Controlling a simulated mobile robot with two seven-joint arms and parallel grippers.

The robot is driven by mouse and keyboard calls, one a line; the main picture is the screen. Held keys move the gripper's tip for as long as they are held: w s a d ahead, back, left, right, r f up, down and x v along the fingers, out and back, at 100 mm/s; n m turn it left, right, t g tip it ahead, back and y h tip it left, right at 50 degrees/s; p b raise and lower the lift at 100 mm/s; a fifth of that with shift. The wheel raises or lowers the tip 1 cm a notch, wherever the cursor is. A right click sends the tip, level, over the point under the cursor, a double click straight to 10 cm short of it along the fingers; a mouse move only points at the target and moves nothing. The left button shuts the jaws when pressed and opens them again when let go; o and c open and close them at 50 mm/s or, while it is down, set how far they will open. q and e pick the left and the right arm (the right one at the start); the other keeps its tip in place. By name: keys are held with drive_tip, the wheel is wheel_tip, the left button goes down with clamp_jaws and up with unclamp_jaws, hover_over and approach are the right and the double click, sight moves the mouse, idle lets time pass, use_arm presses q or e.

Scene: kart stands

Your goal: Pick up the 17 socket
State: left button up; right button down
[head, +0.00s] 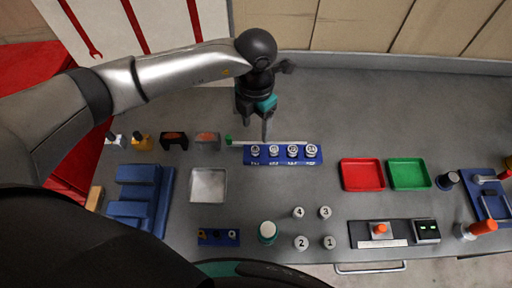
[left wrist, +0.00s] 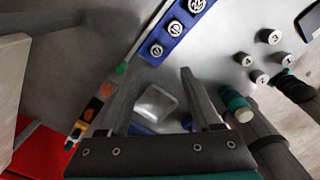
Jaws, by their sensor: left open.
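A blue socket rail (head: 283,161) lies near the back middle of the grey bench. It holds several silver sockets in a row, numbered on top, and the numbers are too small to read surely, so I cannot tell which is the 17 socket. The rail (left wrist: 167,40) also shows at the top of the left wrist view, partly cut off by the frame. My left gripper (head: 265,132) is open and points down just behind the rail, above its left half. In the left wrist view the fingers (left wrist: 162,72) are apart with nothing between them. My right gripper is not in view.
A white rod with a green end (head: 229,140) lies along the rail's back edge. Several numbered grey cylinders (head: 299,212) stand in front. Red (head: 362,175) and green (head: 409,175) trays are to the right, a metal tray (head: 208,186) to the left. The back right bench is clear.

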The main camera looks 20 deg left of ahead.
use_arm(q)
hover_over(255, 149)
drive_tip(key=f, duration=0.5)
drive_tip(key=shift+s+d+f, duration=0.2)
drive_tip(key=shift+s+f, duration=0.05)
drive_tip(key=shift+f, duration=0.15)
drive_tip(key=shift+w+a+f, duration=0.1)
drive_tip(key=shift+w+f, duration=0.05)
drive_tip(key=shift+f, duration=1.15)
drive_tip(key=shift+w+a+f, duration=0.1)
drive_tip(key=shift+f, duration=1.15)
clamp_jaws()
